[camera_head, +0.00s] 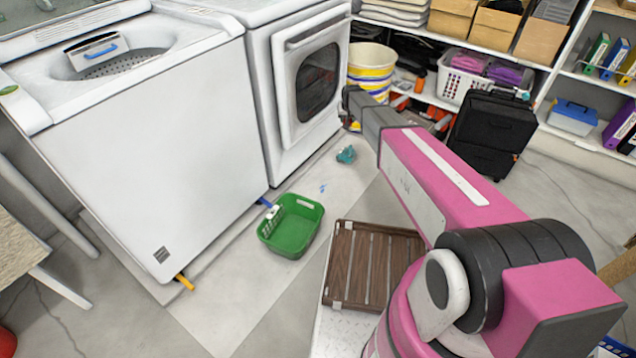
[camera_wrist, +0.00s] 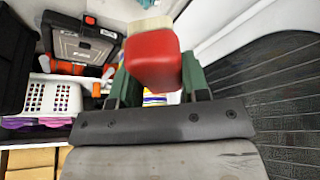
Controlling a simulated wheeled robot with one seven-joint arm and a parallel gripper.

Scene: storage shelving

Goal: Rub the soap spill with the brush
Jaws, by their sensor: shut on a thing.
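My gripper (camera_wrist: 155,76) has green fingers and is shut on a red block-like thing (camera_wrist: 152,58) in the wrist view. I take it to be the brush; its bristles cannot be made out. A pale end piece (camera_wrist: 150,26) shows beyond it. In the head view my arm reaches up and left toward the dryer, and neither the gripper nor the brush can be made out clearly there. A small blue patch (camera_head: 322,188), likely the soap spill, lies on the floor in front of the dryer. The wrist view does not clearly show it.
A green basket (camera_head: 291,243) stands by the washer (camera_head: 150,140). A brown slatted rack (camera_head: 365,265) lies right of it. A small teal thing (camera_head: 346,155) is near the dryer (camera_head: 305,90). A striped bucket (camera_head: 370,72) and black case (camera_head: 490,130) stand behind. Floor around the blue patch is mostly clear.

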